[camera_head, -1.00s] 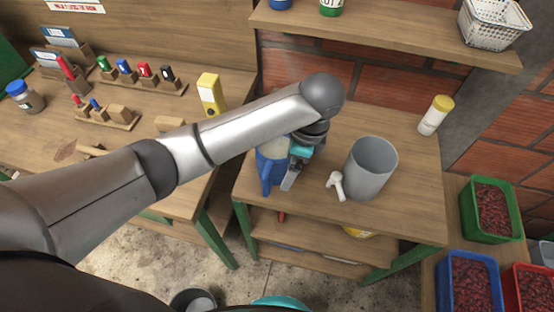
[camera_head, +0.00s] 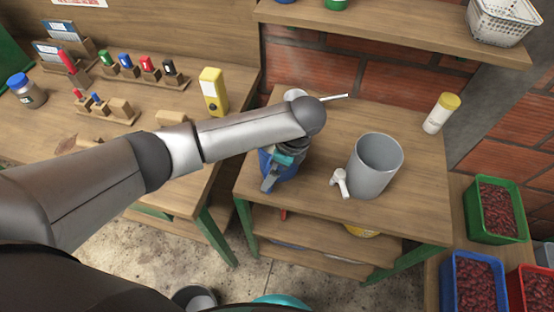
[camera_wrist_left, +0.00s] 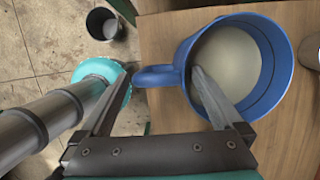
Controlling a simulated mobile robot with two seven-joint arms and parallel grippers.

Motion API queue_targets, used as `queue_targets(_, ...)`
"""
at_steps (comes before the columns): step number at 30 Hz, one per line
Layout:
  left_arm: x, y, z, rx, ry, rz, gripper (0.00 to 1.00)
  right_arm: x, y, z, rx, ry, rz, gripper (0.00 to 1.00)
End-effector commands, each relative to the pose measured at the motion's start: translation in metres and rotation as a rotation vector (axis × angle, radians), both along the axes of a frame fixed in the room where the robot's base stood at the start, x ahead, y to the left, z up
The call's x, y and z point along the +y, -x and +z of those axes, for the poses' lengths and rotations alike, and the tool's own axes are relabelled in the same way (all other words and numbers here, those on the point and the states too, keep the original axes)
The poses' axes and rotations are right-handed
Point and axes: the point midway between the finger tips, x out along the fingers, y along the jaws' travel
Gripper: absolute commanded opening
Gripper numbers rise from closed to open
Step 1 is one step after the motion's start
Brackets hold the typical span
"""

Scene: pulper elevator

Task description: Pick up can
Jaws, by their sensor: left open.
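The blue can (camera_head: 265,164), with a side handle, stands on the small wooden table, mostly hidden under my left arm in the head view. In the left wrist view the blue can (camera_wrist_left: 283,62) shows its round mouth and pale contents, with its handle pointing left. My left gripper (camera_head: 271,180) is open at the can. In the left wrist view the left gripper (camera_wrist_left: 160,72) has one finger outside, left of the handle. The other finger overlaps the can's mouth; whether it reaches inside I cannot tell. The handle lies between the fingers. My right gripper is not in view.
A grey container (camera_head: 376,166) with a white tap stands right of the can. A white-and-yellow bottle (camera_head: 440,113) is at the table's right. A pale vessel (camera_head: 295,94) with a thin handle sits behind my arm. A shelf (camera_head: 390,29) overhangs the back.

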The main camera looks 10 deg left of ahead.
Motion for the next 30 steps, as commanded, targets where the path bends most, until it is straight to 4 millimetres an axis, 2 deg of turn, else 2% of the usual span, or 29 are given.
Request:
queue_targets(6,0.013,0.0,-0.033,0.004,-0.002,0.001,1.0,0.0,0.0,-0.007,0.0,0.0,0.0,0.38)
queue_targets(9,0.016,0.0,-0.042,0.002,-0.002,0.001,1.0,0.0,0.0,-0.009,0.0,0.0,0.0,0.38)
queue_targets(18,0.017,-0.001,-0.044,0.001,-0.001,0.0,0.99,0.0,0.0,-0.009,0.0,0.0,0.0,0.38)
queue_targets(30,0.017,0.0,-0.044,0.002,-0.001,0.001,0.54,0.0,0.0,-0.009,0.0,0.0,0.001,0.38)
